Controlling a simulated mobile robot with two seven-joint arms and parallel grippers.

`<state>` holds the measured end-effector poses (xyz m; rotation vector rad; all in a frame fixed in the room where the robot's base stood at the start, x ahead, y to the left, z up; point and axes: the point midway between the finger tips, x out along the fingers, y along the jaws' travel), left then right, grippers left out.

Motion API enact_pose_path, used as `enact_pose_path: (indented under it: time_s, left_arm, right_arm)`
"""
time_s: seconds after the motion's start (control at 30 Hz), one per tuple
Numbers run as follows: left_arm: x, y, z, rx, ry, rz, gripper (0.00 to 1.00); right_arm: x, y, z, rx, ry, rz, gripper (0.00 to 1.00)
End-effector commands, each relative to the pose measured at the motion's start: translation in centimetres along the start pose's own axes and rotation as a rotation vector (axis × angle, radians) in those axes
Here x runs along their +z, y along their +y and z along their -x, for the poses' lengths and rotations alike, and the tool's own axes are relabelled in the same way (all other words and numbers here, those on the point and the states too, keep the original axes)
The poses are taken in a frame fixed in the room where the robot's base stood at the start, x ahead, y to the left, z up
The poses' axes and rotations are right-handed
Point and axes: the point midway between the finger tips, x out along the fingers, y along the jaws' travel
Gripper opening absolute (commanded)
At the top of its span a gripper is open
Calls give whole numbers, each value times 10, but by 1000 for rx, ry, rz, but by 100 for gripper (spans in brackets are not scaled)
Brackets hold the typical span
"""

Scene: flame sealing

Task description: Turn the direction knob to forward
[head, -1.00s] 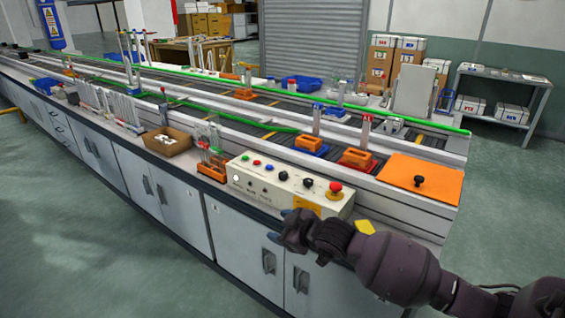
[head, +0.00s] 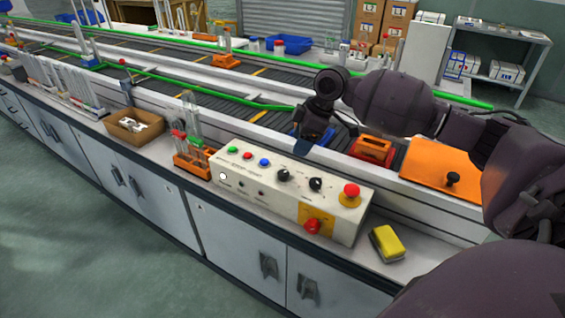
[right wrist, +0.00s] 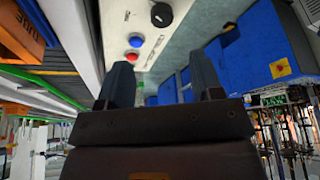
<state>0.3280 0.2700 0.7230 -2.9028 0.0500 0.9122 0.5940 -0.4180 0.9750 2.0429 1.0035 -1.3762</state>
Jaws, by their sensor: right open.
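The cream control panel (head: 285,208) sits on the near edge of the bench. Two black knobs, the left one (head: 282,175) and the right one (head: 315,184), are on its top face; the labels are too small to read, so I cannot tell which sets direction. My right gripper (head: 303,147) is open and empty, raised behind and above the black knobs, fingers pointing down. In the right wrist view, one black knob (right wrist: 161,14) lies beyond the open fingers (right wrist: 162,78), apart from them. My left gripper is out of view.
A red stop button (head: 351,190) and a red-handled switch (head: 312,226) are on the panel's right part. A yellow sponge (head: 387,243) lies right of it. Orange tube racks (head: 192,163) stand left. The conveyor (head: 270,95) runs behind.

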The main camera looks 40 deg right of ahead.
Motion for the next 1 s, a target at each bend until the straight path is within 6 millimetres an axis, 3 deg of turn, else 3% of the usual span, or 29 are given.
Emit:
enact_pose_path:
  time_s: [0.17, 0.3, 0.63, 1.0]
  left_arm:
    - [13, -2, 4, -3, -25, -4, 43]
    - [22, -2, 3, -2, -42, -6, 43]
    - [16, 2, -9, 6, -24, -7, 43]
    - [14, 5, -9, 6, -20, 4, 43]
  right_arm:
    - [0, 0, -12, 0, -2, 15, 60]
    - [1, 0, -35, -2, -2, 14, 60]
    - [0, 0, -88, 0, -1, 13, 60]
    - [0, 1, -107, 5, 1, 14, 60]
